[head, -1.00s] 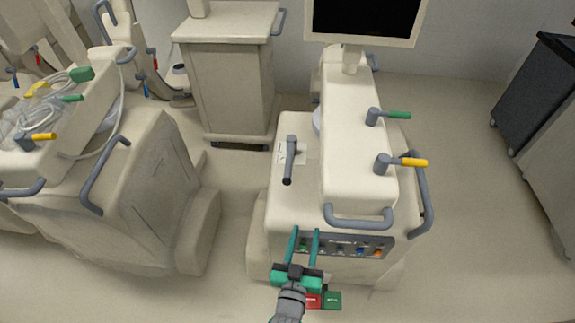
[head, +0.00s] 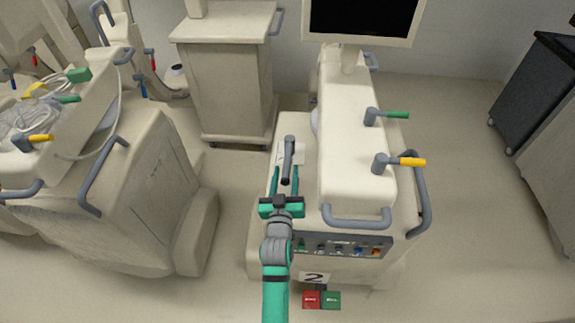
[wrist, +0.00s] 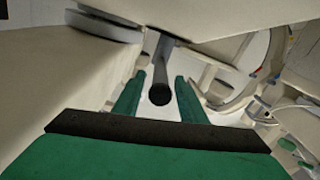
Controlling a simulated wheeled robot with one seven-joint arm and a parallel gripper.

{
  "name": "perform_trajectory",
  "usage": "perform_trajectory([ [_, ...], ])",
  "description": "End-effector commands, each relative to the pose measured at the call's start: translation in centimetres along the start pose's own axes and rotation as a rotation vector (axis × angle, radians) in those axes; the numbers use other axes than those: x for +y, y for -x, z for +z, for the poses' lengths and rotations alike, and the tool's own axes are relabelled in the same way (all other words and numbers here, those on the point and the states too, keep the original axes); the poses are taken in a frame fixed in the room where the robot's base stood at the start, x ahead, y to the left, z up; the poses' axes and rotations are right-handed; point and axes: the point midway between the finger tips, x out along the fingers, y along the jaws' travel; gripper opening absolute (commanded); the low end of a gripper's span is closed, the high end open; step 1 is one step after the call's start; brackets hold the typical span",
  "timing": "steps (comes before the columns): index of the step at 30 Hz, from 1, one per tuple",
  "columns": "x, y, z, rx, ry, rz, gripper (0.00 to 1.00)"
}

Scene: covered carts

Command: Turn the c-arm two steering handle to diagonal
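The c-arm two is the cream cart (head: 352,170) in the middle of the head view, with a "2" plate (head: 314,279) on its front. Its steering handle (head: 289,152) is a grey lever with a dark end, lying over the cart's left deck and pointing toward me. In the wrist view the handle (wrist: 162,62) comes toward the camera, its round dark end (wrist: 159,94) between the fingers. My gripper (head: 285,178) is open, one green finger on each side of the lever's near end. In the wrist view a gap shows between each finger and the handle.
A green handle (head: 393,115) and a yellow handle (head: 408,162) stick out right from the cart's column. A grey front rail (head: 357,222) and a button panel (head: 340,247) are near my arm. Another covered cart (head: 130,190) stands left, with floor between.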

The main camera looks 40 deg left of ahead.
Motion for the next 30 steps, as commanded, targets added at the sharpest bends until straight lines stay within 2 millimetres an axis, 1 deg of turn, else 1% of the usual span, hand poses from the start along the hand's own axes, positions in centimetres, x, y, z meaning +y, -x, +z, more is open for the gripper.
perform_trajectory([
  [1,0.0,-0.9,-0.1,0.002,0.000,0.000,0.38],
  [3,-0.1,-1.8,-0.1,0.001,0.000,-0.001,0.38],
  [9,0.0,-3.6,0.0,0.001,-0.001,-0.001,0.38],
  [13,0.0,-4.0,0.0,0.000,-0.001,0.000,0.38],
  [20,0.0,-4.0,0.0,0.000,-0.001,0.000,0.38],
  [21,0.0,-4.0,0.0,0.000,-0.001,0.000,0.33],
  [23,0.1,-4.0,0.0,0.000,-0.001,0.001,0.19],
  [24,0.1,-4.0,0.0,0.000,-0.001,0.002,0.09],
  [25,0.1,-4.0,0.0,-0.001,-0.001,0.002,0.02],
  [26,0.2,-4.0,0.0,-0.001,-0.001,0.002,0.00],
  [30,0.2,-4.0,0.1,-0.001,-0.001,0.003,0.00],
])
